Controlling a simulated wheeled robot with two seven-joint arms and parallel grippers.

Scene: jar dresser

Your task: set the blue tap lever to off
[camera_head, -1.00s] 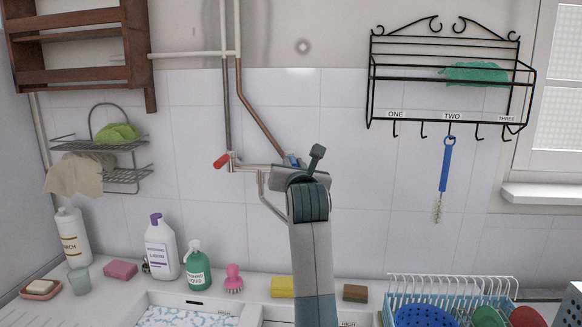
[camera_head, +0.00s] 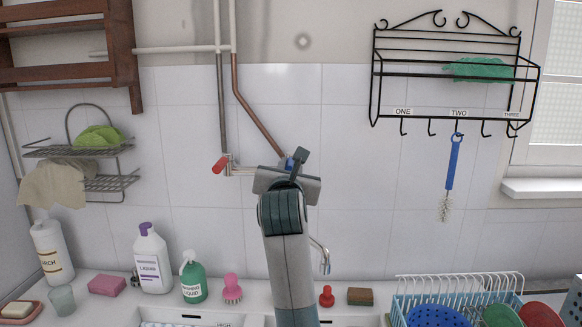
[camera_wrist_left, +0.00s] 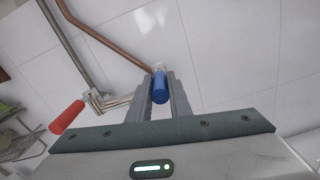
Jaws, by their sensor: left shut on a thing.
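The tap is on the tiled wall, with a red lever (camera_head: 220,164) on its left side and a blue lever (camera_head: 289,163) on its right. The red lever also shows in the left wrist view (camera_wrist_left: 67,117). My left gripper (camera_head: 288,175) is at the blue lever, and its own body hides most of it. In the left wrist view the blue lever (camera_wrist_left: 160,86) lies between the two fingers (camera_wrist_left: 161,92), which are shut on it. The tap spout (camera_head: 324,258) shows right of my arm; its upper part is hidden. My right gripper is not in view.
A copper pipe (camera_head: 258,120) runs down to the tap beside the blue lever. A black wire rack (camera_head: 450,75) with a hanging blue brush (camera_head: 453,165) is on the right. Bottles, including a green one (camera_head: 193,280), and a dish rack (camera_head: 460,285) stand below.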

